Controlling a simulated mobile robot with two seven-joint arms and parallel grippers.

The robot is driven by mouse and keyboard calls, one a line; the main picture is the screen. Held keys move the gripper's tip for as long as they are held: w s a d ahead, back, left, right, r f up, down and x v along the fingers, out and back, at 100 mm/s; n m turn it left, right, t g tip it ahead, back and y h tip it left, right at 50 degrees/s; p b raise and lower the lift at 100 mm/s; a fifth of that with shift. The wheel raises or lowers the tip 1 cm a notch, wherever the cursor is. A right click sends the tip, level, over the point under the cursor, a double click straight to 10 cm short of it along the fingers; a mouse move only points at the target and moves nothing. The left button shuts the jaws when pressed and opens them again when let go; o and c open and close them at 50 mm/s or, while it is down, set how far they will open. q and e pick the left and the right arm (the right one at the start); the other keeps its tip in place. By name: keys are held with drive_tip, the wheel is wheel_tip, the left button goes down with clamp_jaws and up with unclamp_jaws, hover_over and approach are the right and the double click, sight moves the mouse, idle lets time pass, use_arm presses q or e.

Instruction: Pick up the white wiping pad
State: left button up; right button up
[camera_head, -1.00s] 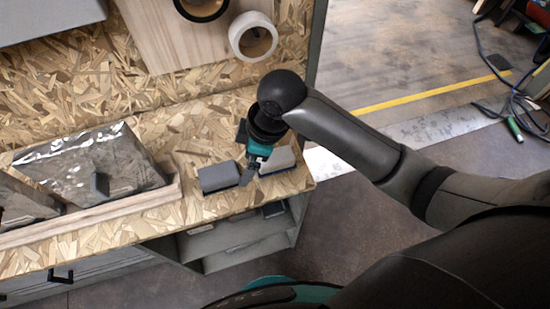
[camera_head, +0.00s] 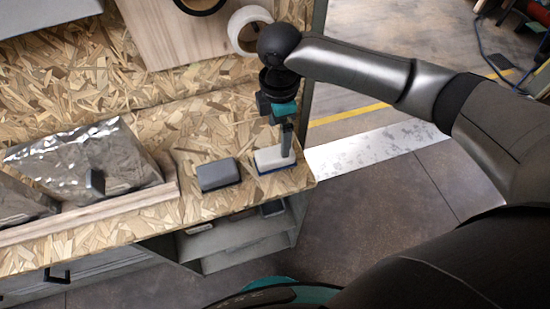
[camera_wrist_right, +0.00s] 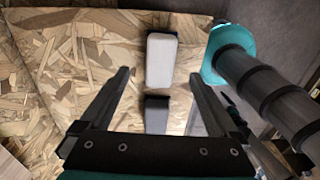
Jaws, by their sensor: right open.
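The white wiping pad (camera_head: 270,160) with a blue underside lies flat near the right front corner of the chipboard worktop. My right gripper (camera_head: 287,152) is above the pad, its fingers pointing down and covering part of it. In the right wrist view the white pad (camera_wrist_right: 161,62) lies beyond and between the spread fingers of the gripper (camera_wrist_right: 159,77), which hold nothing. A dark grey block (camera_head: 219,174) lies just left of the white pad and also shows in the wrist view (camera_wrist_right: 156,115). My left gripper is not in view.
Clear bags of grey material (camera_head: 85,160) lie behind a wooden strip (camera_head: 100,217) on the left. A white tape roll (camera_head: 245,28) is on a wooden board (camera_head: 160,35) at the back. The worktop ends just right of the pad.

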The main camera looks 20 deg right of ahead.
sight(277, 153)
drive_tip(key=f+b, duration=0.1)
drive_tip(key=f, duration=0.3)
drive_tip(key=f+b, duration=0.1)
drive_tip(key=f, duration=0.3)
drive_tip(key=shift+s+a, duration=0.1)
drive_tip(key=shift+a, duration=0.1)
drive_tip(key=c, duration=1.5)
